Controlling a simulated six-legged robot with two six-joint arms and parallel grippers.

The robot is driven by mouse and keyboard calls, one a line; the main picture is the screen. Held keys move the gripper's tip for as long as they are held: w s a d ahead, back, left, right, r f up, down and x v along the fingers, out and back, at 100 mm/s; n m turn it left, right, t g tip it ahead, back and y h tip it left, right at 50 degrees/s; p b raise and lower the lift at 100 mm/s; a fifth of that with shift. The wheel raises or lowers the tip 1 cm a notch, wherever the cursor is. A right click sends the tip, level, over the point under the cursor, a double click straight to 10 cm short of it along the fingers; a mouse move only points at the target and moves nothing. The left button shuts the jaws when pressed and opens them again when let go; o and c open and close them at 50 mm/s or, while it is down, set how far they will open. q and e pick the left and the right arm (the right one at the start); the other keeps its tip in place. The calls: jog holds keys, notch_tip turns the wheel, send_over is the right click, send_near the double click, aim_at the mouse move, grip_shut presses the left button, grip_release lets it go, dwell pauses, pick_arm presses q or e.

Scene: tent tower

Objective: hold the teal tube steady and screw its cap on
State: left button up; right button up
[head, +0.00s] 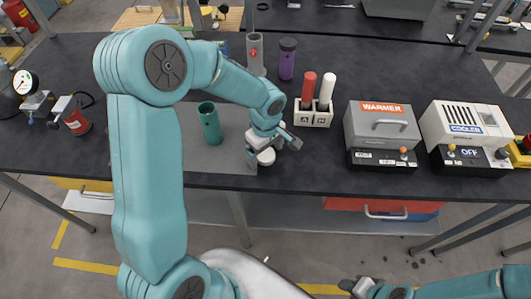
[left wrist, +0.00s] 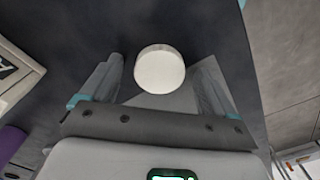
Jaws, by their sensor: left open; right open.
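The teal tube (head: 209,124) stands upright on a grey mat (head: 232,120), its top open with no cap on it. A round white cap (head: 266,156) sits near the right edge of the mat, close to the table's front edge. It also shows in the left wrist view (left wrist: 160,69), between and slightly beyond the fingers. My left gripper (head: 272,150) is open, reaching down over the cap, to the right of the tube. I cannot tell whether a finger touches the cap. My right gripper (head: 357,288) is open and low at the front, away from the table.
A rack (head: 313,117) holding a red-capped and a white-capped tube stands right of my left gripper. A purple bottle (head: 287,60) and a grey cylinder (head: 255,55) are behind. The warmer (head: 381,127) and cooler (head: 464,128) stand further right. Dark table between rack and front edge is clear.

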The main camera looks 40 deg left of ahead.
aim_at(266, 154)
pick_arm(q)
jog(key=c, duration=1.1)
jog(key=shift+r, duration=0.1)
notch_tip(266, 154, up, 20)
jog(key=shift+f+b, duration=0.1)
jog(key=shift+b, duration=0.3)
